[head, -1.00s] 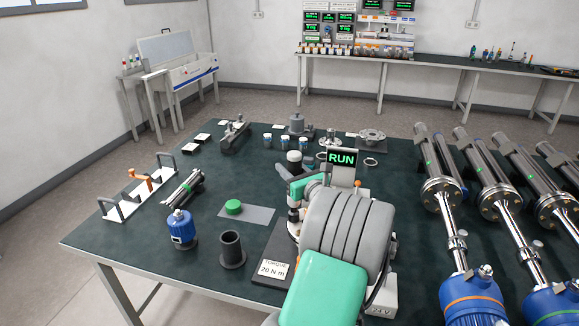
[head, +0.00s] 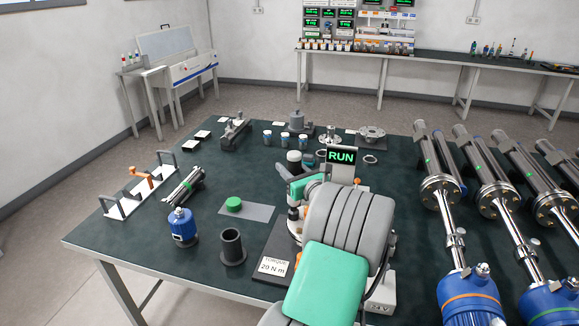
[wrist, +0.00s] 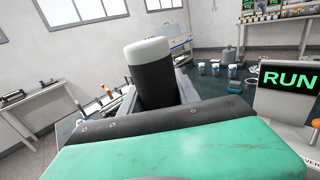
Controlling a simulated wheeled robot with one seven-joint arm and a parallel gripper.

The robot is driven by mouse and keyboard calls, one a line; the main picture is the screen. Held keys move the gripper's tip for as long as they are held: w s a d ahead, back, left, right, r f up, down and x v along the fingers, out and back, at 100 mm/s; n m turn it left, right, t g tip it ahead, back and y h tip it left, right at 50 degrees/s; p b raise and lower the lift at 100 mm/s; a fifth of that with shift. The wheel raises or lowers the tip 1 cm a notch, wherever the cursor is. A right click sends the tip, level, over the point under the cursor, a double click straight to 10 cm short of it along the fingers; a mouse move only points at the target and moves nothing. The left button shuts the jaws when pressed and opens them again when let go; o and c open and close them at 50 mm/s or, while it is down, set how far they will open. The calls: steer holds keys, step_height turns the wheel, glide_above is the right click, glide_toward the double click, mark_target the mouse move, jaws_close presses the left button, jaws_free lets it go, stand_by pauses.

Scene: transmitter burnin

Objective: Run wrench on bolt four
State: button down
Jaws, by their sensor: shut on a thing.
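My gripper (head: 297,180) is shut on the wrench (head: 293,158), an upright black cylinder with a pale cap. Bolt four cannot be made out there. A display (head: 341,157) behind my gripper reads RUN in green; it also shows in the wrist view (wrist: 290,82). A white torque card (head: 274,267) at the front appears to read 29 N m.
Several large steel transmitters (head: 494,196) fill the right. Small parts stand behind.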

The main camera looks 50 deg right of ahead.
mark_target(290, 154)
steer(key=shift+f+p, duration=0.3)
steer(key=shift+f, duration=0.05)
stand_by(0.5)
steer(key=shift+r, duration=0.1)
steer(key=shift+r+p, duration=2.45)
